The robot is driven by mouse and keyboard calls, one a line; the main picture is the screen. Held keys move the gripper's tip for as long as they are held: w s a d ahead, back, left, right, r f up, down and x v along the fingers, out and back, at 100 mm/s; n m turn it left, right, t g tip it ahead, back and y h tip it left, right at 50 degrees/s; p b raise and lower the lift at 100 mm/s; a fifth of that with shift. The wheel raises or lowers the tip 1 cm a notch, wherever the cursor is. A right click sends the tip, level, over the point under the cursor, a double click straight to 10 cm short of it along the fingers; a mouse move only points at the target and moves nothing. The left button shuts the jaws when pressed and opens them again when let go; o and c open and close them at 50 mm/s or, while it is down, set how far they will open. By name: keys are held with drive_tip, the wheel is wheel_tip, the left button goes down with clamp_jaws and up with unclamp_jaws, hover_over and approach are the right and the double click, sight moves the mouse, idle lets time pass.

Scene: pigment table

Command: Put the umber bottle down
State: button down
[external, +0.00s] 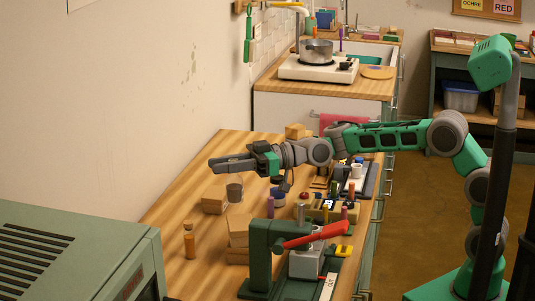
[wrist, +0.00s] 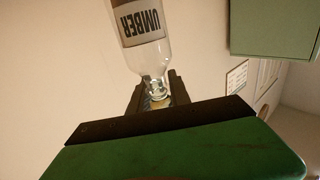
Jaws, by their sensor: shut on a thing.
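The umber bottle (wrist: 143,28) is clear glass with dark brown contents and a white label reading UMBER. In the wrist view my gripper (wrist: 157,98) is shut on its narrow neck, and the bottle's far end runs out of the frame. In the external view my gripper (external: 218,165) reaches left, level, over the wooden table (external: 185,205). A brownish-grey vessel just under the fingers (external: 234,191) looks like this bottle, upright. I cannot tell whether its base touches the table.
A wooden block (external: 214,200) stands close left of the bottle, and stacked blocks (external: 238,233) stand in front. A green press with a red lever (external: 308,238) and several small bottles crowd the right.

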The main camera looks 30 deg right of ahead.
drive_tip(key=w+a+f, duration=0.5)
drive_tip(key=a+f, duration=0.1)
drive_tip(key=f, duration=0.4)
drive_tip(key=shift+w, duration=0.2)
drive_tip(key=shift+f, duration=0.1)
drive_tip(key=shift+f, duration=0.15)
drive_tip(key=c, duration=1.2)
unclamp_jaws()
drive_tip(key=s+d, duration=0.1)
drive_tip(key=d, duration=0.6)
drive_tip(key=shift+s+d, duration=0.2)
drive_tip(key=shift+s, duration=0.05)
